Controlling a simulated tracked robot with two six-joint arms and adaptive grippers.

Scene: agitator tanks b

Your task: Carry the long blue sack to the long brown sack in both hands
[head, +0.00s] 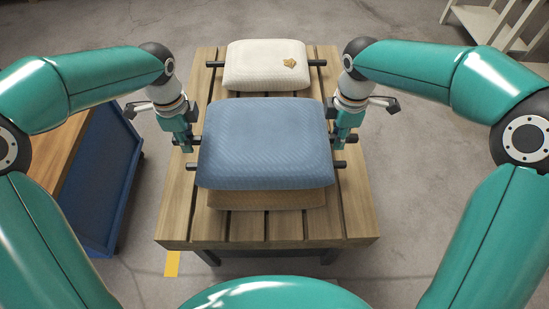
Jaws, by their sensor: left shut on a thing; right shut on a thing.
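The long blue sack (264,140) is level between my two grippers, with a dark bar end sticking out at each side. The long brown sack (265,199) is directly under it on the slatted wooden table (178,215); only its front edge shows, and a second pair of dark bar ends shows lower at the sides. My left gripper (187,142) is shut on the blue sack's left bar end. My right gripper (340,140) is shut on its right bar end. I cannot tell whether the blue sack touches the brown one.
A white sack (265,66) with a tan patch and its own dark bar ends lies at the table's far end. A blue cart (105,185) with a wooden top stands at the left. A pale shelf (485,22) is at the top right. Floor at the right is clear.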

